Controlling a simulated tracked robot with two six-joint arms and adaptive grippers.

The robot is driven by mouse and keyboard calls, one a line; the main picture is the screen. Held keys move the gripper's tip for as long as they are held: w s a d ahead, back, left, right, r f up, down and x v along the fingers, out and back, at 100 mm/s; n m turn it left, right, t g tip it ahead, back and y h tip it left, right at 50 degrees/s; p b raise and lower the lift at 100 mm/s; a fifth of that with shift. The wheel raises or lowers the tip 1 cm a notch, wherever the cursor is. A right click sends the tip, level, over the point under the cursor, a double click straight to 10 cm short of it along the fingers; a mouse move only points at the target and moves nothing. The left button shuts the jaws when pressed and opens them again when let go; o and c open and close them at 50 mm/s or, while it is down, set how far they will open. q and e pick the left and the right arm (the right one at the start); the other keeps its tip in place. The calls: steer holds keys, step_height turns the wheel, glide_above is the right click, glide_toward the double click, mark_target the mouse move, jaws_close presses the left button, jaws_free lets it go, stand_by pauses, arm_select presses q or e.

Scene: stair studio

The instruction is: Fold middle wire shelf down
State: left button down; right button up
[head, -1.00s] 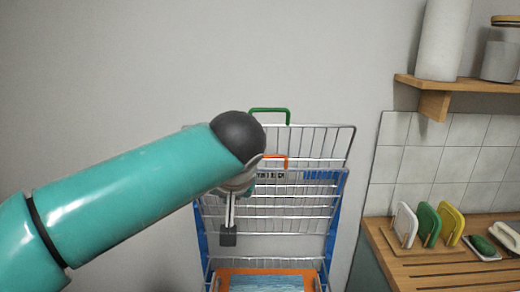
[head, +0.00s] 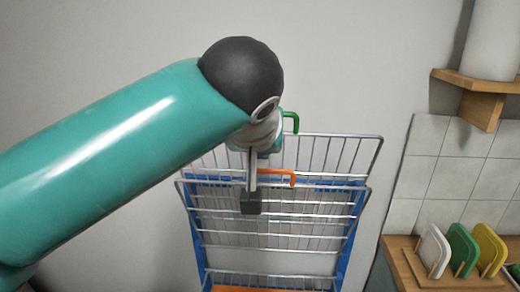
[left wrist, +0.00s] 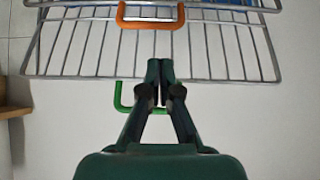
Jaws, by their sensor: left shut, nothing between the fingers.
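A wire rack with a blue frame (head: 341,255) stands against the wall. Its middle wire shelf (head: 320,209) is tilted up, near upright, with an orange handle (head: 280,172) on its top edge; the handle also shows at the top of the left wrist view (left wrist: 151,17). The wire shelf behind it (head: 346,155) is also up and has a green handle (head: 291,122), partly hidden by my arm. My left gripper (head: 250,203) is shut and empty, in front of the shelf just left of the orange handle. In the left wrist view its fingertips (left wrist: 160,66) are together, below the handle.
A bit of orange (head: 240,288) shows at the rack's lower level. At right, a wooden counter (head: 402,268) holds white, green and yellow boards in a stand (head: 463,250). A wooden wall shelf (head: 490,84) carries a white roll. Bare wall lies left of the rack.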

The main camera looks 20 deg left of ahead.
arm_select(q)
steer(key=shift+a+p+x, duration=0.2)
steer(key=shift+p+x, duration=0.05)
steer(key=shift+x, duration=1.95)
steer(key=shift+a+p+x, duration=0.15)
steer(key=shift+p+x, duration=0.1)
steer(key=shift+x, duration=2)
steer(key=shift+s+f, duration=0.1)
steer(key=shift+s, duration=0.15)
